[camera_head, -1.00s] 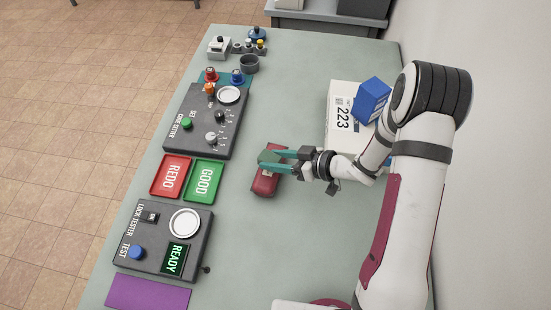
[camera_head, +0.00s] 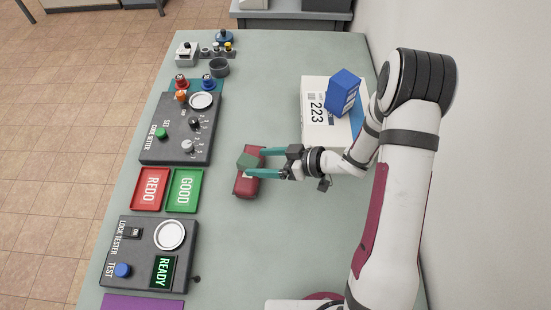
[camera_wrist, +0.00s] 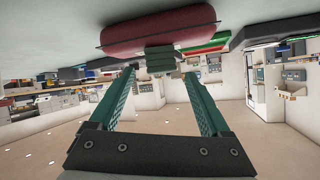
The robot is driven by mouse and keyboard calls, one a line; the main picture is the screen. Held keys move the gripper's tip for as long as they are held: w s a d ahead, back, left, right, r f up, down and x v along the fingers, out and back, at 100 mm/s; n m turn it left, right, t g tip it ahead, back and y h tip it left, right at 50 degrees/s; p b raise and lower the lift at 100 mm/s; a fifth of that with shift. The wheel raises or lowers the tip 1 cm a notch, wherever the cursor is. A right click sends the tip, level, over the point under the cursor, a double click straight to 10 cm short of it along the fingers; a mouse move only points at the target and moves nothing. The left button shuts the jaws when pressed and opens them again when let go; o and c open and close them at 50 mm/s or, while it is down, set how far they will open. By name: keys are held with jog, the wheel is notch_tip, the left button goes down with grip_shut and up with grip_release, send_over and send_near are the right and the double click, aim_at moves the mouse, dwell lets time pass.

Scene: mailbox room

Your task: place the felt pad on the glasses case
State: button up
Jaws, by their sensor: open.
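The glasses case (camera_head: 244,186) is dark red and lies on the table. The small green felt pad (camera_head: 248,161) rests on top of the case, towards its far part. My gripper (camera_head: 257,162) is open, its two teal fingers spread apart on either side of the pad. In the wrist view, which shows the scene upside down, the case (camera_wrist: 155,28) is at the top. The pad (camera_wrist: 160,59) is against it, between and just beyond the fingertips (camera_wrist: 160,73), with gaps on both sides.
Left of the case are a green GOOD tray (camera_head: 185,190), a red REDO tray (camera_head: 150,189), the code setter (camera_head: 180,128) and the lock tester (camera_head: 150,253). A white parcel (camera_head: 317,122) carrying a blue box (camera_head: 343,92) stands behind my wrist.

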jog(key=v, duration=0.9)
jog(key=w+d+r+m+t+h, duration=0.6)
jog(key=w+d+r+m+h, duration=0.15)
jog(key=d+h, duration=0.35)
jog(key=s+d+r+m+g+h, duration=0.2)
jog(key=s+d+m+h, duration=0.1)
jog(key=s+d+m, duration=0.15)
jog(key=s+a+m+g+y, duration=0.1)
jog(key=s+a, duration=0.3)
jog(key=s, duration=0.4)
jog(key=s+a+r+m+g+y, duration=0.1)
jog(key=s+a+g, duration=0.3)
jog(key=s, duration=0.4)
jog(key=s+a+r+m+g+y, duration=0.1)
jog(key=s+a+m+g, duration=0.1)
jog(key=s, duration=0.7)
jog(key=a+m, duration=0.1)
jog(key=a, duration=0.1)
jog(key=shift+a+r+m+g+y, duration=0.25)
jog(key=shift+m+g+y, duration=0.05)
